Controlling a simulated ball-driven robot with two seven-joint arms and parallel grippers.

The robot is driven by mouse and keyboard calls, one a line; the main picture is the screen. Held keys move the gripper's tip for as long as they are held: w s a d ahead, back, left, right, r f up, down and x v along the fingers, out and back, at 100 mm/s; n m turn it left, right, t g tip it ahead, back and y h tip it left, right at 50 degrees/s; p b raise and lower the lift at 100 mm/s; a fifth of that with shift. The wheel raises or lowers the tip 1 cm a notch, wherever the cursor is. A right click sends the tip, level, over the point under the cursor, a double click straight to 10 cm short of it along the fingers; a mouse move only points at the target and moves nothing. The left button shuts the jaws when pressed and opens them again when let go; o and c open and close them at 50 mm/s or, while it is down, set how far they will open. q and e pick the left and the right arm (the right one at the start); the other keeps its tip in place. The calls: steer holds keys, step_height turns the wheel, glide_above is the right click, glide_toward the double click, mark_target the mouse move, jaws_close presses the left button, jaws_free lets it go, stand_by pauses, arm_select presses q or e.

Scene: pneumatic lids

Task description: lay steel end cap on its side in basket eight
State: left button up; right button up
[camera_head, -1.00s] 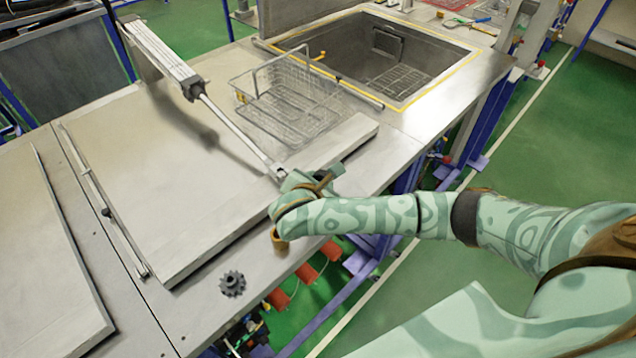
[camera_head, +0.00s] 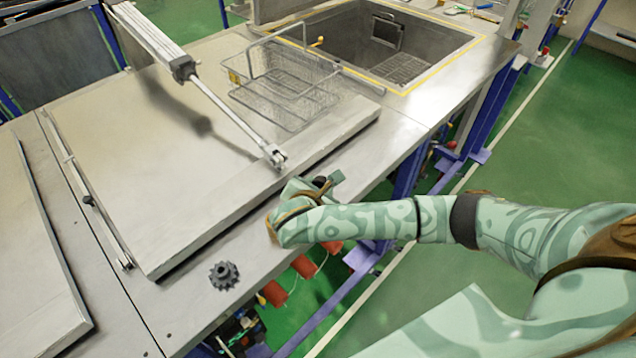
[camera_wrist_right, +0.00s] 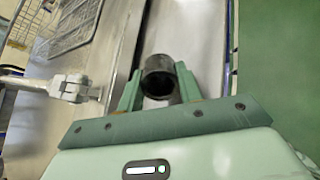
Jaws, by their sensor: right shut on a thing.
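The steel end cap (camera_wrist_right: 158,78) is a short, dark, hollow cylinder seen in the right wrist view, its open end facing the camera. My right gripper (camera_wrist_right: 158,85) is shut on it, one green finger on each side. In the head view my right gripper (camera_head: 322,184) is above the counter's front edge, and the cap is hardly distinguishable there. The wire basket (camera_head: 285,95) stands farther back on the lid, beside the sink, and looks empty. Its mesh also shows at the upper left of the wrist view (camera_wrist_right: 75,22). No number is readable on it. My left gripper is not in view.
A pneumatic cylinder (camera_head: 150,40) slopes over the flat metal lid (camera_head: 160,160), its rod end (camera_head: 275,155) just left of my gripper. A dark gear (camera_head: 223,275) lies on the front counter. An open sink (camera_head: 400,45) is at the back right.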

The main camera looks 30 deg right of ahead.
stand_by(0.3)
steer(key=o, duration=1.3)
steer(key=p+v, duration=0.4)
steer(key=v, duration=1.2)
steer(key=shift+s+a+p, duration=0.1)
steer(key=shift+s+p, duration=0.1)
steer(key=shift+p, duration=0.15)
